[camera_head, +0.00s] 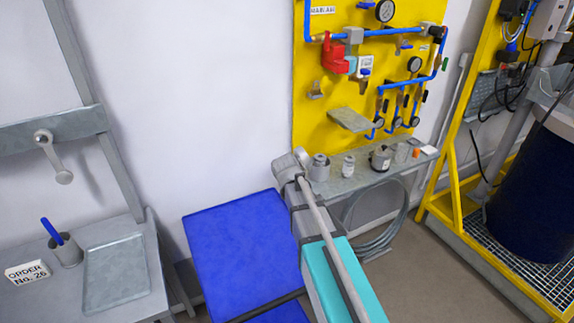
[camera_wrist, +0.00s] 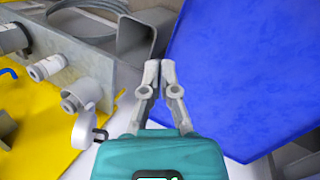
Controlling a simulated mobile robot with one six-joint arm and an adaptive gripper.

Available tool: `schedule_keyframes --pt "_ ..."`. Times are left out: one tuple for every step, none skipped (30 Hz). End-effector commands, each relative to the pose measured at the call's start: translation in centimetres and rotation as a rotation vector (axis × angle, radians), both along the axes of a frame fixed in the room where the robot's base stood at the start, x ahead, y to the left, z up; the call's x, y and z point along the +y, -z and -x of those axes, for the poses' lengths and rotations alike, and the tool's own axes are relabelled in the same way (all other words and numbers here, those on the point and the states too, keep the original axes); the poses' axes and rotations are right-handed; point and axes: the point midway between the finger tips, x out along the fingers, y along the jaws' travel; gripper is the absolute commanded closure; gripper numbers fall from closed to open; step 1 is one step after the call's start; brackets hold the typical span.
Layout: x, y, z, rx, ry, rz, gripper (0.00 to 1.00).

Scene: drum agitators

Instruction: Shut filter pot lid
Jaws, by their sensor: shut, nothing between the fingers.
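On the yellow panel in the head view, a red fitting (camera_head: 333,58) sits beside a small teal part (camera_head: 351,66). I cannot tell for certain which item is the filter pot, or how its lid stands. Small pots stand on the grey shelf below, among them a grey one (camera_head: 320,168) and a dark one with a pale label (camera_head: 380,158). My gripper (camera_wrist: 159,75) shows in the wrist view with its grey fingers together and empty. It is apart from the shelf items at left, among them a grey cylindrical one (camera_wrist: 82,94). I cannot make out its fingers in the head view.
A grey shelf (camera_head: 352,183) runs under the yellow panel (camera_head: 316,105), which carries blue pipes and gauges. A blue surface (camera_head: 232,245) lies left of my arm. A grey bench with a tray (camera_head: 118,272) is at left, a dark blue drum (camera_head: 535,190) at right.

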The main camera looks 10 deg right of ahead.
Motion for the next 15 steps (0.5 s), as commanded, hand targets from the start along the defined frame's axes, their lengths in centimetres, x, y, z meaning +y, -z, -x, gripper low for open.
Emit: schedule_keyframes --pt "0.7 1.2 -3.3 0.022 -0.083 0.056 1.0" --pt "1.0 1.4 -4.6 0.04 -0.133 0.093 1.0" --pt "1.4 1.6 -6.2 0.064 -0.2 0.142 1.0" --pt "1.7 1.7 -7.5 0.082 -0.25 0.179 1.0" --pt "2.1 1.8 -8.7 0.103 -0.298 0.216 1.0" --pt "2.6 1.9 -10.4 0.132 -0.361 0.267 1.0" --pt "3.1 1.9 -11.7 0.155 -0.409 0.306 1.0" --pt "3.6 2.0 -12.9 0.179 -0.453 0.343 1.0" --pt "4.4 2.0 -14.5 0.212 -0.513 0.393 1.0" --pt "4.9 2.0 -15.8 0.238 -0.556 0.432 1.0" --pt "5.5 1.9 -17.0 0.266 -0.598 0.47 1.0" --pt "6.4 1.9 -18.5 0.303 -0.651 0.519 1.0" --pt "7.1 1.8 -19.6 0.331 -0.687 0.555 1.0" --pt "7.7 1.7 -20.6 0.358 -0.722 0.59 1.0" --pt "8.6 1.6 -21.8 0.393 -0.763 0.634 1.0"
